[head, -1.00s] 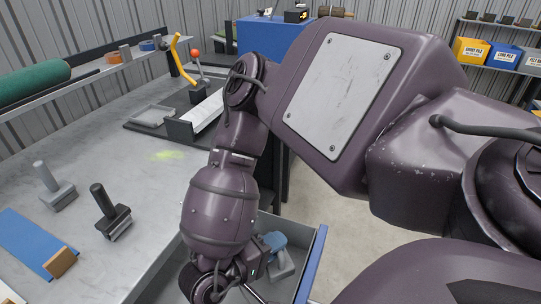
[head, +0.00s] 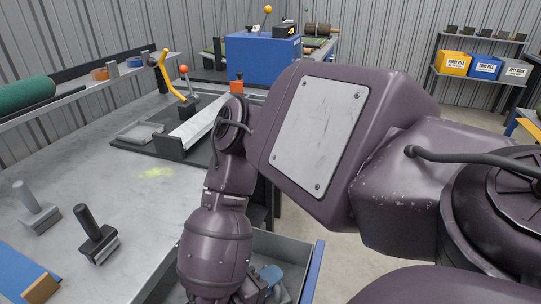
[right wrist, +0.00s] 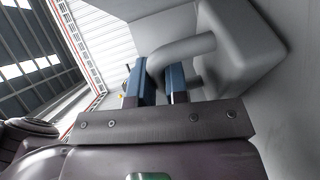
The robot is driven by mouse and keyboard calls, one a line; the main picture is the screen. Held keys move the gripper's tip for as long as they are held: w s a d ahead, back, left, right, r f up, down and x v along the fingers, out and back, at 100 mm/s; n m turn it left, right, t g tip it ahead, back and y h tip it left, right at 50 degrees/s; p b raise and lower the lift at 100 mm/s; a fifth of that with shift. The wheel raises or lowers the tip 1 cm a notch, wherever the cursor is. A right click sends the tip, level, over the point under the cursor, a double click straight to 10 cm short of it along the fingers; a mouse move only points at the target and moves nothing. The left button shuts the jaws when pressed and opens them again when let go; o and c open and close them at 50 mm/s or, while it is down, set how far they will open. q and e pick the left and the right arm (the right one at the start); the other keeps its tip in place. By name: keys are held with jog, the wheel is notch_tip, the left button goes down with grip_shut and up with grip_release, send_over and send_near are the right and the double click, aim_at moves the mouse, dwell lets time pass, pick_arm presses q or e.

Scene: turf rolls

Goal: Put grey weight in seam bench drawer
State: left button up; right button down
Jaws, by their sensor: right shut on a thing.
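My right gripper (head: 268,276) is low over the open bench drawer (head: 316,268), largely hidden behind its own arm in the head view. In the right wrist view its two blue fingers (right wrist: 162,85) are shut on the handle of the grey weight (right wrist: 235,45), a smooth light grey block with a bent bar. In the head view only a bit of the grey weight (head: 284,294) shows, beside the blue fingers, within the drawer's outline. I cannot tell whether it touches the drawer floor. My left gripper is not in view.
On the bench top stand a light grey upright-handled tool (head: 37,212) and a black one (head: 96,240). A yellow lever (head: 177,80) stands further back. Floor right of the drawer is clear.

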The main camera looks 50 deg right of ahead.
jog(key=c, duration=1.6)
grip_release()
jog(key=shift+f, duration=0.15)
jog(key=o, duration=0.5)
jog(key=shift+r, duration=0.2)
jog(key=v, duration=1.2)
jog(key=shift+f, duration=0.1)
